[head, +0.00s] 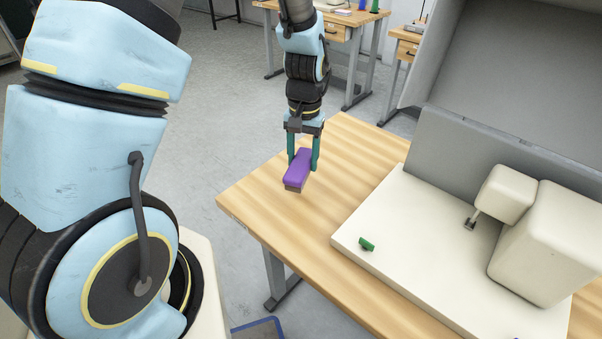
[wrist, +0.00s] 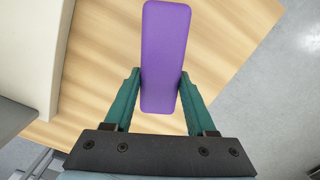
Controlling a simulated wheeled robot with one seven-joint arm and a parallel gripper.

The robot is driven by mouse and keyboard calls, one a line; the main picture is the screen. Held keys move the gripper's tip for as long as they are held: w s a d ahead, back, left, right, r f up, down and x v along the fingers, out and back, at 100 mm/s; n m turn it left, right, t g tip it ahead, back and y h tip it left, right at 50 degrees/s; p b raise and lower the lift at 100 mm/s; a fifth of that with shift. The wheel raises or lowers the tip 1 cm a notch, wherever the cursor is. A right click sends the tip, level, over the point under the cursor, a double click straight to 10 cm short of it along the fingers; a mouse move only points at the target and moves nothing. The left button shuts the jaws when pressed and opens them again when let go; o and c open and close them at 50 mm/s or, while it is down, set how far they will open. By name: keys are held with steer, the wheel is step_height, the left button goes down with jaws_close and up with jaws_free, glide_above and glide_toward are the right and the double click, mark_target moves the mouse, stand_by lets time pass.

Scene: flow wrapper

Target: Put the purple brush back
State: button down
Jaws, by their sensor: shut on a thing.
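The purple brush (head: 298,167) is a purple block with a darker underside. My gripper (head: 302,163) is shut on it, with one green finger on each side, over the far left part of the wooden table (head: 250,196). In the wrist view the brush (wrist: 165,55) lies lengthwise between the two fingers of my gripper (wrist: 162,90) and reaches forward past their tips. I cannot tell whether its underside touches the table. No place marked for the brush can be made out.
A cream machine base (head: 400,225) stands on the table to the right, with a small green part (head: 367,244) near its left edge and a grey panel (head: 440,160) behind. Bare wood lies left of the base. Other workbenches (head: 345,30) stand farther back.

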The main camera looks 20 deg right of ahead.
mark_target(303, 155)
steer(key=shift+f+p, duration=0.45)
steer(key=shift+f, duration=2.1)
steer(key=shift+f, duration=0.15)
steer(key=shift+c, duration=1.1)
jaws_free()
steer(key=r+b, duration=0.1)
steer(key=r, duration=0.7)
steer(key=r+b, duration=0.1)
steer(key=r, duration=0.3)
steer(key=shift+w+d+r+b, duration=0.2)
steer(key=shift+w+b, duration=0.15)
steer(key=a+r+n+t, duration=0.1)
steer(key=a+r+n, duration=0.1)
steer(key=a, duration=1.1)
steer(key=s+a+r+n+t, duration=0.1)
steer(key=a+r+n, duration=0.2)
steer(key=a, duration=1.1)
steer(key=shift+n+h, duration=0.3)
steer(key=shift+n, duration=0.4)
